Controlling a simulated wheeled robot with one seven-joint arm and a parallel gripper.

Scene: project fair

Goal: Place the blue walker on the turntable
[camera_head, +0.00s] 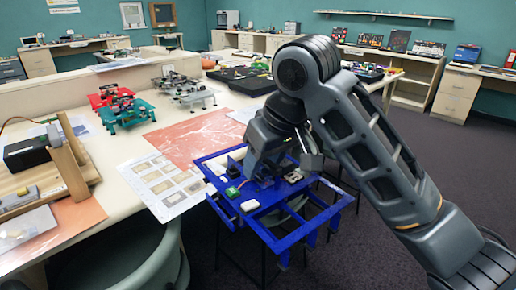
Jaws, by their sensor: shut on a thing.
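The blue walker (268,192), a flat blue frame with short legs and small parts on top, is in the middle of the head view. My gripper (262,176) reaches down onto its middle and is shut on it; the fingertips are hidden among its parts. The walker appears raised and roughly level, its right part beyond the table edge over the floor. I cannot make out a turntable for certain.
A red walker (110,94), a green walker (127,113) and a white walker (188,92) stand on the long table. A red sheet (195,138) and a printed sheet (160,183) lie nearer. A wooden device (70,160) is at left. A green chair (150,262) is below.

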